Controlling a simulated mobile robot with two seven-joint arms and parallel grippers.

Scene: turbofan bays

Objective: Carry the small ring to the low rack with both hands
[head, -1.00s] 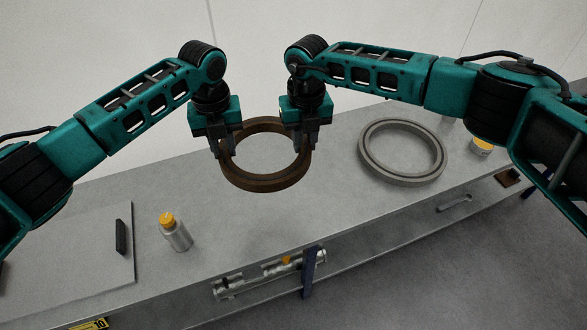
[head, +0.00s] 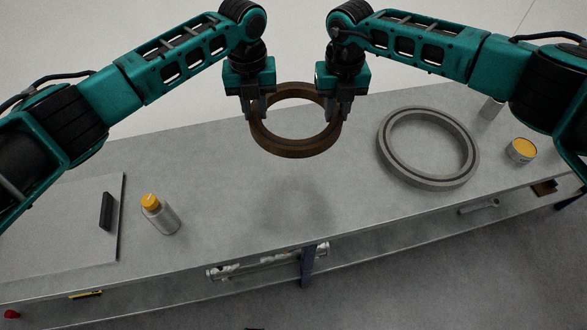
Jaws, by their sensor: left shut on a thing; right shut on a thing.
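The small ring (head: 295,147) is brown and is held in the air above the grey bench, with a soft shadow on the bench top below it. My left gripper (head: 256,112) is shut on its left side. My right gripper (head: 336,112) is shut on its right side. The ring looks about level. The fingertips partly cover its sides. I cannot make out which part is the low rack; a lower shelf (head: 400,232) runs under the bench top.
A larger grey ring (head: 428,180) lies on the bench (head: 230,200) at right. A yellow-topped tin (head: 521,150) and a silver cylinder (head: 490,108) stand beyond it. A yellow-capped bottle (head: 160,215) and a board (head: 60,225) with a dark block (head: 106,211) are at left.

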